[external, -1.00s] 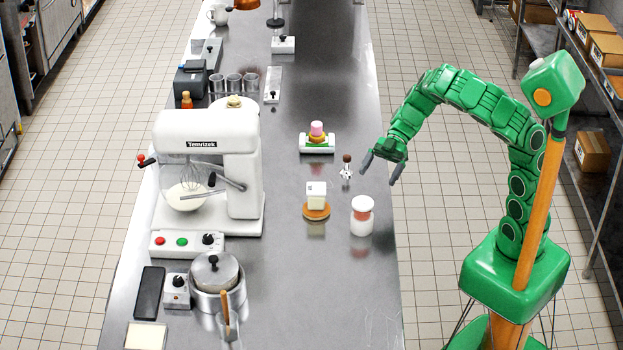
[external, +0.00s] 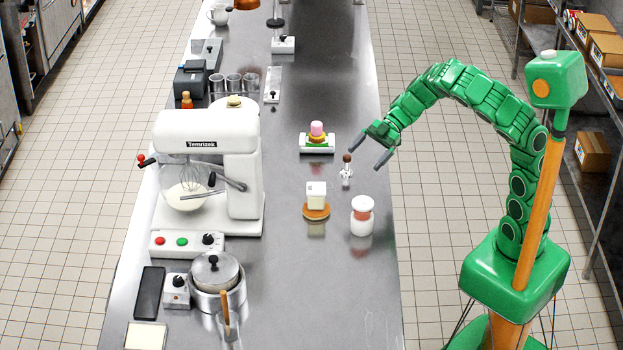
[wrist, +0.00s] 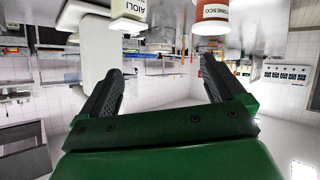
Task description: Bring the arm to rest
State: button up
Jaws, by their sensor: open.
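My gripper (external: 371,156) is open and empty at the end of my raised green arm. It hangs over the right edge of the steel counter (external: 330,300), close to a small pepper-mill-like item (external: 346,170) with a brown knob. In the wrist view my gripper (wrist: 160,80) shows both dark fingers spread wide with nothing between them. That view is upside down, with the counter items along its top.
On the counter stand a white jar with a red band (external: 362,216), a white container (external: 316,195) on an orange dish, a small tray with stacked food (external: 316,147), a mixer (external: 240,170) and a pot (external: 215,280). Boxes (external: 592,150) sit on shelves at right.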

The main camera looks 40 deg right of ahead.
jog(key=w+d+r+m+t+h, duration=0.4)
jog(key=w+d+r+m+t, duration=0.2)
jog(key=w+d+r+t, duration=0.9)
jog(key=s+d+r+m+h, duration=0.2)
jog(key=d+r+m+h, duration=0.35)
jog(key=d, duration=0.45)
jog(key=s+d+r+m+h, duration=0.1)
jog(key=d+r+m+h, duration=0.3)
jog(key=d+m+h, duration=0.45)
jog(key=s+d+f+m+g+y, duration=0.25)
jog(key=s+d+f+g, duration=0.2)
jog(key=s, duration=0.45)
jog(key=s+a+f+g+y, duration=0.1)
jog(key=s+a+f+g, duration=0.3)
jog(key=s, duration=0.7)
jog(key=s+a+f+n+g+y, duration=0.1)
jog(key=s+a+f+g, duration=0.3)
jog(key=s, duration=0.7)
jog(key=s+a+f+n+g+y, duration=0.1)
jog(key=s+a+f+g, duration=0.3)
jog(key=s+a+f, duration=0.3)
jog(key=s+f, duration=0.4)
jog(key=shift+s+a, duration=0.3)
jog(key=shift+s, duration=0.1)
